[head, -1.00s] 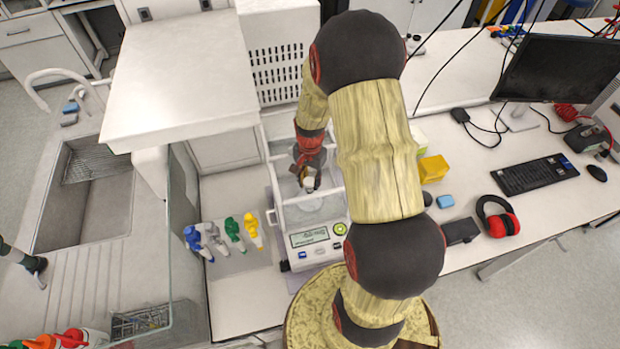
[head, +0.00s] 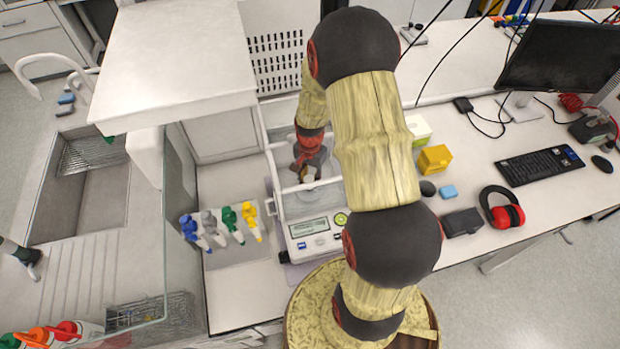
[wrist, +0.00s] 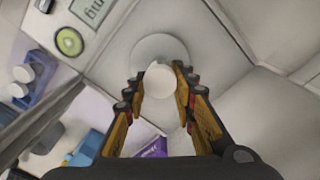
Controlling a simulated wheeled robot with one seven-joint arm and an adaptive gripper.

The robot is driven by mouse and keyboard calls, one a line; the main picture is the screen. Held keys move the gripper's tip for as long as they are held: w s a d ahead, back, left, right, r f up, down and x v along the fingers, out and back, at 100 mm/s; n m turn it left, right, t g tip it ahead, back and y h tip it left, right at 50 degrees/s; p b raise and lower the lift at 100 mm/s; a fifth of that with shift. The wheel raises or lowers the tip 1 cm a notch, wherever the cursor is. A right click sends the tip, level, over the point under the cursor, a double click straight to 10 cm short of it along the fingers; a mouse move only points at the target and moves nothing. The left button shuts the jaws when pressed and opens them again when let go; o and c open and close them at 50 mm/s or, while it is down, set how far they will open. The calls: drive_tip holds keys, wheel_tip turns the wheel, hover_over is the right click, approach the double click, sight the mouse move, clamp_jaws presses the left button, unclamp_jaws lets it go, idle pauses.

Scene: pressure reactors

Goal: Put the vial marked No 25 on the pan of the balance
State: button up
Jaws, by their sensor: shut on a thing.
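My gripper (wrist: 160,88) is shut on a vial (wrist: 159,80), seen from above as a round white cap between the fingers. Its label is hidden, so I cannot read the number. In the head view my gripper (head: 309,170) is inside the glass draft shield of the balance (head: 320,245). The pan (wrist: 160,43), a pale round disc, lies beneath and just beyond the vial in the wrist view. I cannot tell whether the vial touches the pan.
The shield's walls and top bars surround my gripper closely. A yellow box (head: 435,159), a blue block (head: 449,192) and red headphones (head: 503,208) lie to the right. A blue rack (wrist: 40,90) shows in the wrist view.

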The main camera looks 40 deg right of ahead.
drive_tip(key=shift+f, duration=0.1)
drive_tip(key=o, duration=1)
drive_tip(key=shift+o, duration=0.2)
wheel_tip(320, 180, up, 24)
drive_tip(key=p, duration=1.4)
drive_tip(key=shift+s, duration=0.1)
